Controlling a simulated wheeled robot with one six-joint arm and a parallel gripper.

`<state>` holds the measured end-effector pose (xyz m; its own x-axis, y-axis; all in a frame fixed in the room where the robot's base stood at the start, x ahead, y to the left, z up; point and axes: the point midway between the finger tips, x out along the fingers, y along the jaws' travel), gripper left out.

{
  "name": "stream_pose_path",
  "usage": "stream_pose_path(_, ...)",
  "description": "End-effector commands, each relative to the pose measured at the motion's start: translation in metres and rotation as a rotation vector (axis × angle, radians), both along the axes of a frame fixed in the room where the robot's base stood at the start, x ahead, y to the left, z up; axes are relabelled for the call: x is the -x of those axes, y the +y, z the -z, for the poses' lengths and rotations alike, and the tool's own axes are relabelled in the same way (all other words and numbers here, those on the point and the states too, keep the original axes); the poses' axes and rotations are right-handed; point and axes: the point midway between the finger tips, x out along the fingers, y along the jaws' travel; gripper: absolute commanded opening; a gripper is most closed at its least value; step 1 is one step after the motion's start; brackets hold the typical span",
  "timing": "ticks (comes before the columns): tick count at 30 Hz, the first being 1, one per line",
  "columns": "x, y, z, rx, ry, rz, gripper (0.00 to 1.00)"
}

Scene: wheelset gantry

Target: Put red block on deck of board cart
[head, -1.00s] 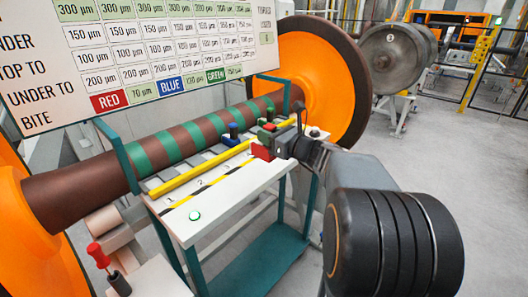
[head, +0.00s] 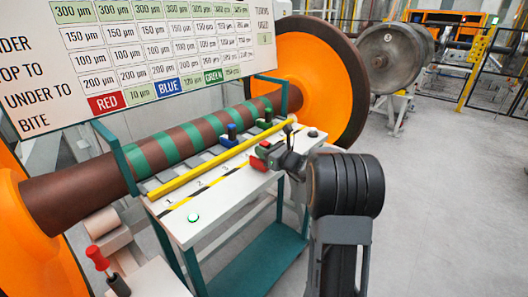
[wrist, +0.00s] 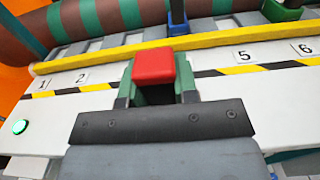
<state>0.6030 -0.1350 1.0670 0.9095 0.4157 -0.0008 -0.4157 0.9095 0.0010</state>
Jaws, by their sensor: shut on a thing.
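My gripper (wrist: 156,92) is shut on the red block (wrist: 154,66); the block shows between its greenish fingers in the wrist view. In the head view the red block (head: 258,163) and my gripper are over the right part of the board cart's white deck (head: 212,212). I cannot tell whether the block touches the deck. The deck also shows in the wrist view (wrist: 60,110), with number labels 1, 2, 5 and 6; my gripper and the block hide the stretch between 2 and 5.
A yellow bar (head: 205,167) runs along the deck behind a black-yellow strip. Behind it stand a blue block (head: 232,132) and a green block (head: 264,122). A striped axle (head: 80,186) with orange wheels lies behind the cart. A red-handled tool (head: 100,259) is at the lower left.

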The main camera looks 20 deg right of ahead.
Motion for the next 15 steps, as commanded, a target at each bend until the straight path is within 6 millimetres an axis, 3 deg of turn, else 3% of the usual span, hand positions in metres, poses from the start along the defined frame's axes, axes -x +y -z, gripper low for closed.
stream_pose_path(13, 0.0002, 0.0, 0.0097, 0.001, -0.004, 0.001, 0.0)
stream_pose_path(14, 0.0003, 0.0, 0.0104, 0.0, -0.001, 0.001, 0.28)
stream_pose_path(15, 0.0003, 0.0, 0.0092, 0.0, -0.001, 0.001, 0.32)
